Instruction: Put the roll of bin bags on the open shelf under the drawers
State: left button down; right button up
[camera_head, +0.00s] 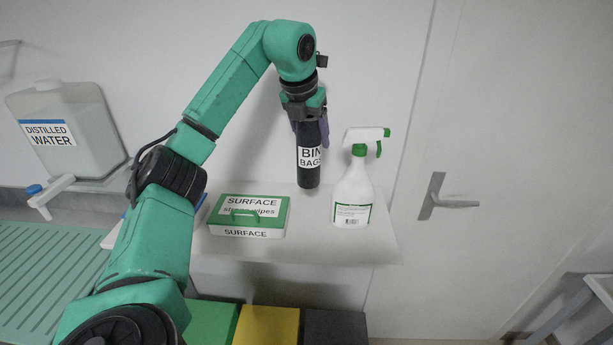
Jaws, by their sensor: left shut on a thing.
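The roll of bin bags (309,168) is a black upright cylinder with a white label reading BIN BAGS. My left gripper (310,122) points down and is shut on its upper part. The roll hangs over the white wall shelf (370,247), between the wipes box and the spray bottle; I cannot tell whether its bottom end touches the shelf. No drawers and no open shelf under drawers are in view. My right gripper is not in view.
A green-lidded box of surface wipes (249,215) and a white spray bottle (353,190) stand on the shelf. Below are green, yellow (266,325) and dark bins. A distilled water canister (68,128) stands left. A door (510,150) is at right.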

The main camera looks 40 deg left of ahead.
aim_at(312, 176)
pick_arm(q)
notch_tip(312, 176, down, 11)
jog(key=shift+w+r+p, duration=0.1)
jog(key=shift+r+p, duration=0.05)
jog(key=shift+p, duration=0.5)
jog(key=shift+w+f, duration=0.1)
jog(key=shift+f, duration=0.3)
jog(key=shift+c, duration=0.5)
grip_release()
jog(key=shift+d, duration=0.1)
jog(key=shift+o, duration=0.3)
jog(key=shift+r, duration=0.15)
